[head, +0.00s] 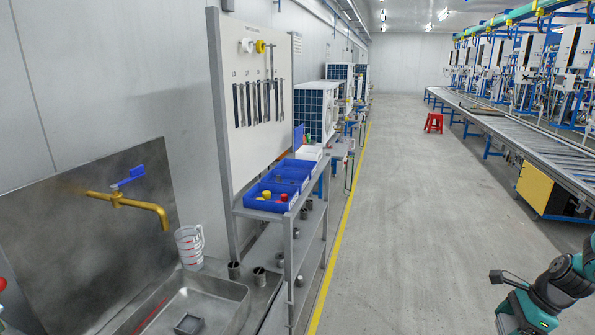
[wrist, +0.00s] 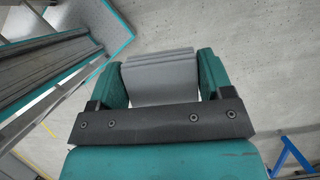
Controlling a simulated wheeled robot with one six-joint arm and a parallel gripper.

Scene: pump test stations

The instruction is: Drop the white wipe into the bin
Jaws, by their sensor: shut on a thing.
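My gripper (wrist: 161,68) shows in the wrist view with its two teal fingers apart, one on each side of a pale grey, folded, layered piece. This piece looks like the white wipe (wrist: 161,85), shaded grey, and the gripper is shut on it. It hangs above a speckled grey floor. In the head view, part of my arm shows at the bottom right, but the fingertips and the wipe cannot be made out there. I cannot identify a bin in either view.
A steel sink (head: 215,300) with a brass tap (head: 140,205) stands at the left. A shelf rack with blue trays (head: 272,195) follows it. A roller conveyor (head: 520,130) runs along the right, near a red stool (head: 433,122). The grey aisle (head: 410,200) between is clear.

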